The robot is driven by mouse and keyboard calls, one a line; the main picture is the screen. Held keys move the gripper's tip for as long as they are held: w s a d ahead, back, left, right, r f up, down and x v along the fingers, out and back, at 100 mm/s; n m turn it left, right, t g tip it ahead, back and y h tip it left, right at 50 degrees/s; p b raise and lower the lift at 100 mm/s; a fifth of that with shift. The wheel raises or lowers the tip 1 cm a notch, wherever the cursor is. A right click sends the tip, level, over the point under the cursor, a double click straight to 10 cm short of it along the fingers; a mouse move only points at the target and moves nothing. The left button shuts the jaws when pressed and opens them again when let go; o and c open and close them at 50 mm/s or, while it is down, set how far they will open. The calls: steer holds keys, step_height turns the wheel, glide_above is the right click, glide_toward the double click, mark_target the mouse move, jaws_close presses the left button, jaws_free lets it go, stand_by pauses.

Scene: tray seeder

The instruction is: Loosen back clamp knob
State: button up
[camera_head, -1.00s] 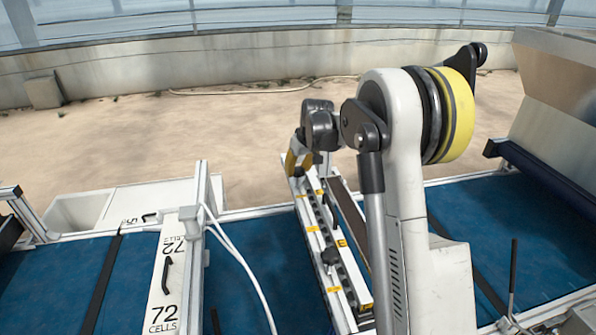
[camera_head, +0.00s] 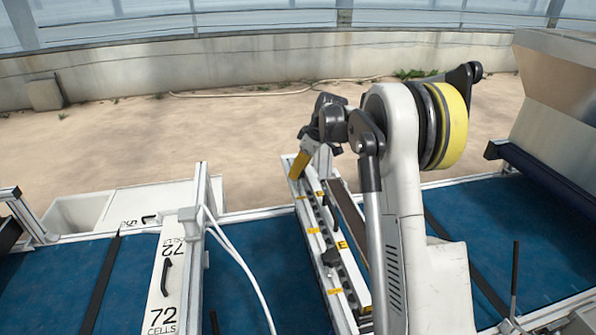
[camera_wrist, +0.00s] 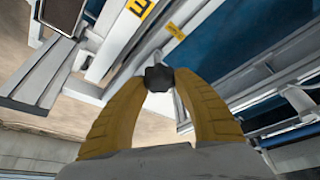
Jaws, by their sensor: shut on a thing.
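The back clamp knob (camera_wrist: 158,78) is a small black lobed knob. In the wrist view it sits between the tips of my gripper (camera_wrist: 159,84), whose two yellow ribbed fingers are shut on it from both sides. In the head view my gripper (camera_head: 301,166) is at the far end of the white seeder bar (camera_head: 312,222), its yellow fingers pointing down. The back knob is hidden there behind the fingers.
Blue belts (camera_head: 262,270) run on both sides of the bar. A grey hopper (camera_head: 560,85) stands at the right.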

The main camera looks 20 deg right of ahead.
stand_by(0.4)
steer(key=o, duration=1.2)
steer(key=v, duration=1.2)
steer(key=shift+a, duration=0.1)
